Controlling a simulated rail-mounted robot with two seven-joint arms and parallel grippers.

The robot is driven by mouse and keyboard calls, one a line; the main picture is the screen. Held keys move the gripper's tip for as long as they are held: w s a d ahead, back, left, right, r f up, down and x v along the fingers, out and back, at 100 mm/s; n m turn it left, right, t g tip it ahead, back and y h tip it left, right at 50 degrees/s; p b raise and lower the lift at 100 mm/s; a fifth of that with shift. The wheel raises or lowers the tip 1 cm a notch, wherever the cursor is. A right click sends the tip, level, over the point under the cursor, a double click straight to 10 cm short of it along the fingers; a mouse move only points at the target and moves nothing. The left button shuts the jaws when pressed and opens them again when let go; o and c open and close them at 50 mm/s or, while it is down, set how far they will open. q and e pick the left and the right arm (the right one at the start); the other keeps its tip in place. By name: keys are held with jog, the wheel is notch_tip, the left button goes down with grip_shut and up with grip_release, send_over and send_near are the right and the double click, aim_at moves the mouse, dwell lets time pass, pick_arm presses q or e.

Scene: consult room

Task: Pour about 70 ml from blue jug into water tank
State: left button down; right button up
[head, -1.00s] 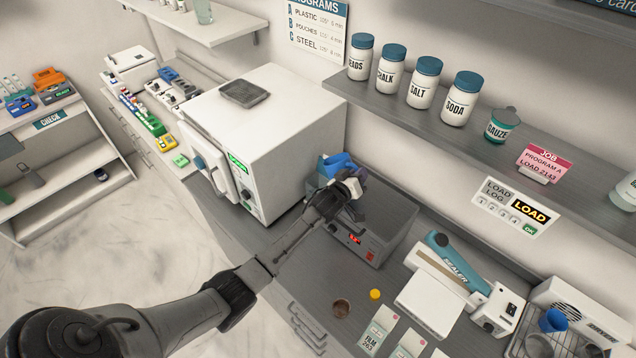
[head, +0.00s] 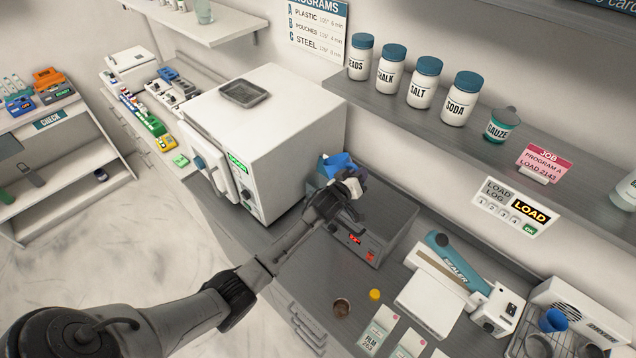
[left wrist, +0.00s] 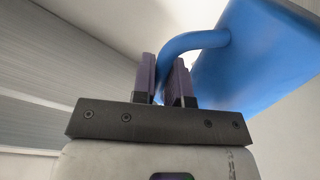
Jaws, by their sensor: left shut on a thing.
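The blue jug (head: 339,162) is held above the grey box with the red display, beside the white autoclave. In the left wrist view the jug (left wrist: 262,62) fills the upper right and looks tilted. My left gripper (head: 352,186) is shut on the jug's handle, and the left wrist view shows the handle (left wrist: 195,40) between its purple pads (left wrist: 165,80). The gripper hides part of the jug in the head view. I cannot make out the water tank for certain. My right gripper is not in view.
The white autoclave (head: 265,130) stands left of the jug. The grey box with the display (head: 385,225) lies under and right of the gripper. A sealer (head: 450,285) is farther right. A shelf (head: 430,130) with jars runs along the wall above.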

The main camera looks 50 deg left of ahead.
pick_arm(q)
jog(key=shift+d+f+m+b, duration=0.2)
jog(key=shift+d+m+b, duration=0.15)
jog(key=shift+d, duration=0.1)
jog(key=d+m+b, duration=0.1)
jog(key=d+m, duration=0.1)
jog(key=m, duration=0.1)
jog(key=d+m+t+b, duration=0.1)
jog(key=d+m+b, duration=0.1)
jog(key=m, duration=0.1)
jog(key=shift+d+f+y, duration=0.1)
jog(key=shift+d+y, duration=0.3)
dwell(1.8)
